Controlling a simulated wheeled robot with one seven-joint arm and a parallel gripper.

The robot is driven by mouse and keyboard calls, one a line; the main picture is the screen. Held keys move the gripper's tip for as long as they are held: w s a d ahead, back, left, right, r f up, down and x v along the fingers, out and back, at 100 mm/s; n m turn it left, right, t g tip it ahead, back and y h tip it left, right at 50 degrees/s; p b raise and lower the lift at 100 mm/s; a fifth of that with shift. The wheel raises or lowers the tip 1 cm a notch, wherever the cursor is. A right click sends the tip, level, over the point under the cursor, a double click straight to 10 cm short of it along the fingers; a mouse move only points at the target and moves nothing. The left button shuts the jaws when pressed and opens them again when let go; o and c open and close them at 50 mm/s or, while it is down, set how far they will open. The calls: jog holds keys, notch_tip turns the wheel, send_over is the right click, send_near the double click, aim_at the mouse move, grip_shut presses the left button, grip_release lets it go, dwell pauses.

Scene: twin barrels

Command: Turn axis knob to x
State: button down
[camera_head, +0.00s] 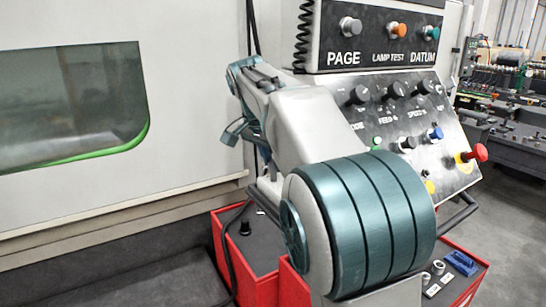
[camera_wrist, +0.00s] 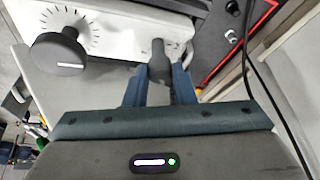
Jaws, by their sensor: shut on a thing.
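The axis knob (camera_wrist: 158,62), a small dark knob, stands out from the light panel in the wrist view. My gripper (camera_wrist: 160,80) has one blue finger on each side of it and is shut on it. The small marks beside this knob are too blurred to read, so I cannot tell which letter it points to. In the head view my arm covers the lower left of the control panel (camera_head: 395,110), and the gripped knob is hidden there.
A larger dial knob (camera_wrist: 58,53) with a white line and tick marks sits left of my gripper in the wrist view. A red emergency button (camera_head: 480,152) juts from the panel's right side. Red-edged boxes (camera_head: 262,262) stand below. A dark cable (camera_wrist: 255,70) hangs at right.

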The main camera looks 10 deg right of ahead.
dwell(0.4)
jog(key=c, duration=1.2)
grip_release()
jog(key=v, duration=1.3)
jog(key=shift+r+p, duration=0.35)
jog(key=shift+p, duration=0.05)
jog(key=shift+s+a, duration=0.1)
